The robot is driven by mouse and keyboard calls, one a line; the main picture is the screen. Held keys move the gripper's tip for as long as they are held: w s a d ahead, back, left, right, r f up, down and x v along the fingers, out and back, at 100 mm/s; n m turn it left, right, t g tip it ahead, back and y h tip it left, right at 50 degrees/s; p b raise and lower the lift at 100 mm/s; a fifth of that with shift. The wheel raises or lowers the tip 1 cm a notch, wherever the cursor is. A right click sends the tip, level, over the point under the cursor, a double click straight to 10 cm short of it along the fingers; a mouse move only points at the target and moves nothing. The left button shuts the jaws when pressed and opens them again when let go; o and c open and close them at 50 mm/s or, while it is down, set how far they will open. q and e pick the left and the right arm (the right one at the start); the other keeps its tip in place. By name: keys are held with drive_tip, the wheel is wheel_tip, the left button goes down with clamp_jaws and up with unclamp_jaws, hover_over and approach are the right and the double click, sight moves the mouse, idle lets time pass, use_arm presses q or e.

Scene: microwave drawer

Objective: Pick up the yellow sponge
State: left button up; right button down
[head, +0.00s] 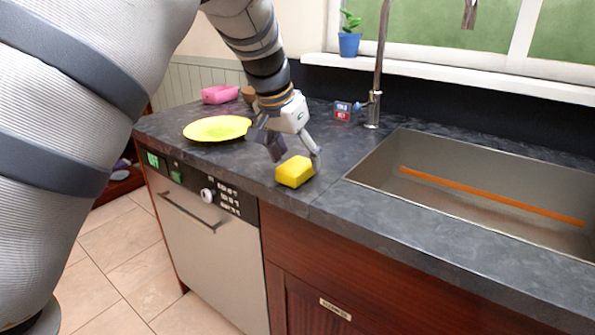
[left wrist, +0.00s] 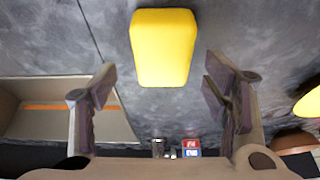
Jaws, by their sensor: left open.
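The yellow sponge (head: 295,172) lies on the dark grey countertop (head: 345,195) near its front edge, left of the sink. My left gripper (head: 297,155) is just behind and above the sponge, pointing down, with its fingers apart. In the left wrist view the sponge (left wrist: 163,48) is at the top centre, beyond the open fingertips (left wrist: 160,85) and lined up with the gap between them. Nothing is held. My right gripper is not in view.
A sink (head: 480,185) with an orange strip inside lies to the right, with a faucet (head: 375,75) behind. A yellow plate (head: 216,129), a pink container (head: 220,94) and small red and blue boxes (head: 342,111) stand on the counter. A potted plant (head: 349,42) is on the sill.

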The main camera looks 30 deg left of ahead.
use_arm(q)
drive_tip(key=x, duration=0.2)
drive_tip(key=shift+a+f, duration=0.15)
drive_tip(key=shift+f, duration=0.2)
drive_tip(key=shift+r, duration=0.1)
drive_tip(key=c, duration=0.9)
drive_tip(key=shift+w+r, duration=0.1)
drive_tip(key=shift+c, duration=0.2)
drive_tip(key=r, duration=0.4)
drive_tip(key=shift+d+r, duration=0.25)
drive_tip(key=shift+d, duration=0.15)
drive_tip(key=s+d+r, duration=0.6)
drive_tip(key=d+r, duration=0.2)
drive_tip(key=d, duration=0.4)
drive_tip(key=shift+r, duration=0.3)
